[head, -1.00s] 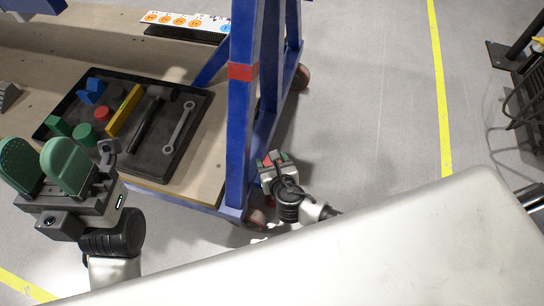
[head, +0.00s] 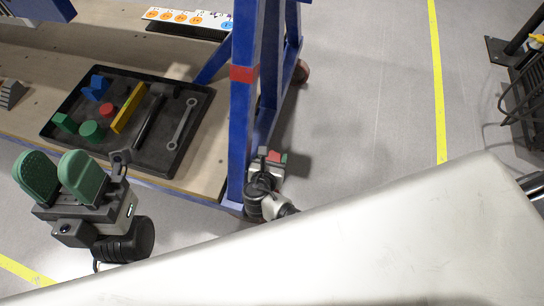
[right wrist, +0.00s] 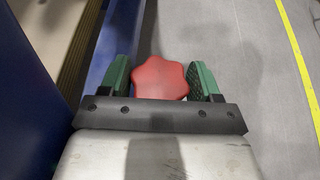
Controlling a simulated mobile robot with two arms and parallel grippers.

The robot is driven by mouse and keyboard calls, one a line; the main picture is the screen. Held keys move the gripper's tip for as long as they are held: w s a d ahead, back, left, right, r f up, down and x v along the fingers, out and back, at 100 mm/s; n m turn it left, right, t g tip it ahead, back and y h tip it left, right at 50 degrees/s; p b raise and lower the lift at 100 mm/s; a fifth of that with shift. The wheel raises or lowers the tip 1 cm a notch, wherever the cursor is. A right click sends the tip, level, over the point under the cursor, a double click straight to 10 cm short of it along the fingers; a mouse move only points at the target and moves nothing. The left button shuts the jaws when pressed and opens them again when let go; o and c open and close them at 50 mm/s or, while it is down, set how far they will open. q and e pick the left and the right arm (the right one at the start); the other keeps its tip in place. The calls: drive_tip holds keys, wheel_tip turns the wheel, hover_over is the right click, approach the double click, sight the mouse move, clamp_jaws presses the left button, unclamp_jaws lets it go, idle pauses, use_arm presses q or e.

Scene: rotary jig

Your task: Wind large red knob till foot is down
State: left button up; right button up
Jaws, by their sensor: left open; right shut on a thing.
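The large red knob (right wrist: 160,78) has a lobed star shape. In the right wrist view it sits between the green pads of my right gripper (right wrist: 163,80), which is shut on it. In the head view my right gripper (head: 268,157) is low beside the blue frame leg, with a bit of the red knob (head: 275,156) showing. The foot is hidden from both views. My left gripper (head: 61,178) is open and empty, its green fingers apart, in front of the bench's near edge.
A blue frame post (head: 240,110) with a red band rises next to my right arm. A black tray (head: 180,160) with coloured blocks, a bar and a wrench lies on the wooden bench (head: 210,165). The grey floor (head: 360,100) to the right is clear up to a yellow line.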

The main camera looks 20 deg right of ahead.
idle(0.3)
drive_tip(key=o, duration=0.9)
